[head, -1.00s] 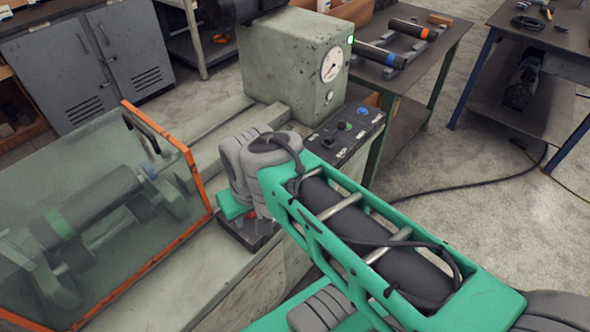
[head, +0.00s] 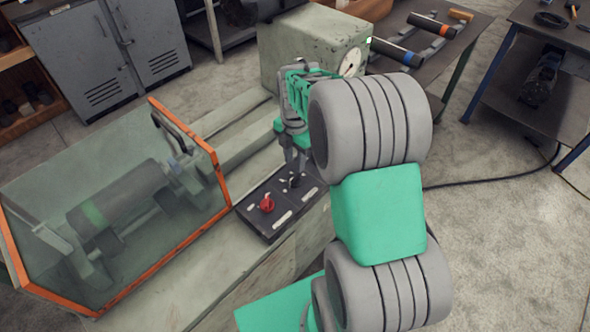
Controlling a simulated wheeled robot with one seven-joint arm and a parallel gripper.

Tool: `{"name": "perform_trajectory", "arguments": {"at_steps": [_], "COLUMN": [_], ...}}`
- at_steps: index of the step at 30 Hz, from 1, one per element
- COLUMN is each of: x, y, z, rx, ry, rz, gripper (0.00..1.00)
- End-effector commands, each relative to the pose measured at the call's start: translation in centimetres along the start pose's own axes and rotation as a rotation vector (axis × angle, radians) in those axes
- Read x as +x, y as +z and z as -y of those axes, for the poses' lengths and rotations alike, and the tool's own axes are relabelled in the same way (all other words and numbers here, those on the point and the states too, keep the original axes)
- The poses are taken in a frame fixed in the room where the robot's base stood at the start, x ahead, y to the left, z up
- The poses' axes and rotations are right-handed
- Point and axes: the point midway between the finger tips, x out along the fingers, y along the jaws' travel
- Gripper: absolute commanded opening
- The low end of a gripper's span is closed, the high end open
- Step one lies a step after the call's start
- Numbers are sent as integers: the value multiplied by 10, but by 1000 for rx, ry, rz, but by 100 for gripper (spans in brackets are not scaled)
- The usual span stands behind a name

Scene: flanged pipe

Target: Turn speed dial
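The dark control panel (head: 253,220) lies on the machine bed's front edge. A red knob (head: 267,204) stands near its left end. A black knob (head: 294,181) sits further right, and I cannot read its label to confirm it is the speed dial. My gripper (head: 296,168) points down just above the black knob, its fingertips at or very near the knob. I cannot tell whether they touch it or how far apart they are. My arm hides the panel's far right part.
A clear guard box with an orange frame (head: 218,180) stands left of the panel. A grey-green housing with a round gauge (head: 353,64) stands behind my gripper. A work table (head: 455,52) with pipes is at the back right.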

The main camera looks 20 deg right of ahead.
Motion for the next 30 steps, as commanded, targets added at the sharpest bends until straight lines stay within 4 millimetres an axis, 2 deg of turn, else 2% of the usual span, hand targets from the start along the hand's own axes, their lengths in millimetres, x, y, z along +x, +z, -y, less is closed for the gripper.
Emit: {"name": "perform_trajectory", "arguments": {"at_steps": [6,11,19,30], "x": [41,62,66,65], "y": [-1,-1,-1,-1], "z": [1,0,0,0], "rx": [2,2,3,3], "ry": [-4,0,1,1], "rz": [-2,0,1,1], "gripper": [33,33,33,3]}}
